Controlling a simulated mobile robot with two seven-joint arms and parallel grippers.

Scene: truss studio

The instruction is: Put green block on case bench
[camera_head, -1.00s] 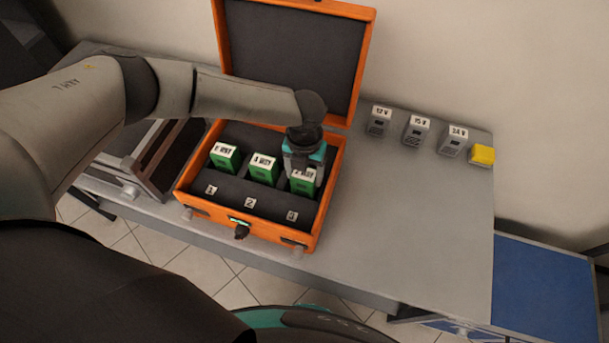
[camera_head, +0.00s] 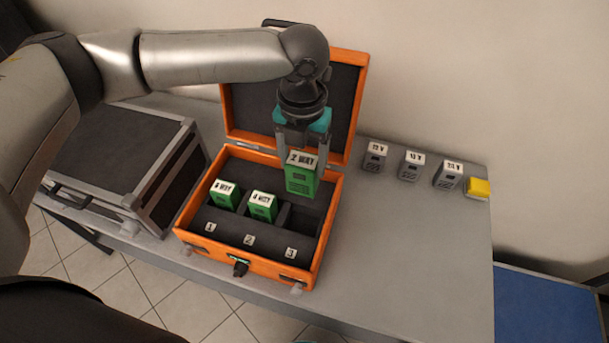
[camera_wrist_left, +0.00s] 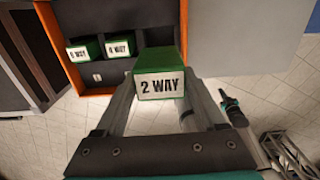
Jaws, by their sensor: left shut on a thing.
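My left gripper (camera_head: 302,150) is shut on a green block (camera_head: 301,180) with a white label reading "2 WAY". It holds the block upright above the third slot of the orange case (camera_head: 325,235). The held block also shows between the fingers in the left wrist view (camera_wrist_left: 160,75). Two other green blocks, "3 WAY" or similar (camera_head: 224,196) and "4 WAY" (camera_head: 262,207), stand in the slots marked 1 and 2. The slot above the 3 is empty. The case stands open on the grey bench (camera_head: 400,260).
Several grey blocks stand along the back of the bench, one of them (camera_head: 411,166) in the middle, beside a yellow block (camera_head: 477,188). A dark metal-edged case (camera_head: 120,160) is at the left. The bench right of the orange case is clear.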

